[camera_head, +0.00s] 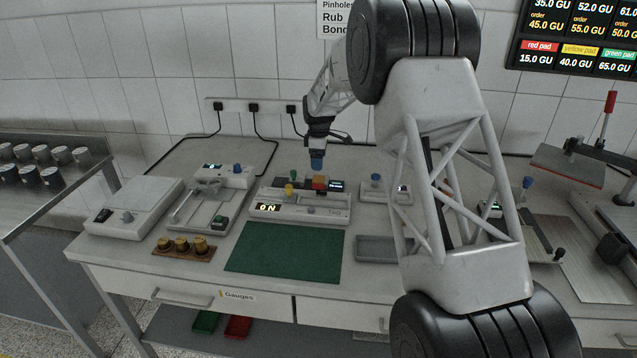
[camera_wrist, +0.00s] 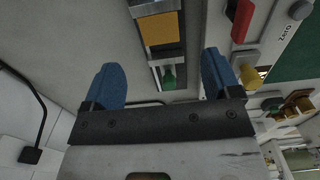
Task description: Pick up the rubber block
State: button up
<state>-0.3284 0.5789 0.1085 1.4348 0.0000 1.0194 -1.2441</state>
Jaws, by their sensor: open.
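My gripper (camera_head: 316,163) hangs above the back of the white force gauge (camera_head: 270,208) with the "0 N" display, its blue fingertips pointing down. In the wrist view my gripper (camera_wrist: 163,80) is open, with a wide empty gap between its two blue fingers. An orange block (camera_wrist: 158,28) lies on a dark strip ahead of that gap, apart from the fingers. I cannot tell for sure that this is the rubber block.
A red piece (camera_wrist: 240,18) and a yellow knob (camera_wrist: 248,76) are right of the fingers. A small green piece (camera_wrist: 168,76) shows between them. A green mat (camera_head: 285,252) lies in front, with a grey tray (camera_head: 376,249) to its right and a weight rack (camera_head: 183,249) to its left.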

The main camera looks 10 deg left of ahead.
aim_at(319, 179)
jog(key=shift+f, duration=1.3)
jog(key=shift+f, duration=2.6)
jog(key=c, duration=1)
jog(key=shift+r, duration=0.15)
jog(key=shift+r, duration=4.9)
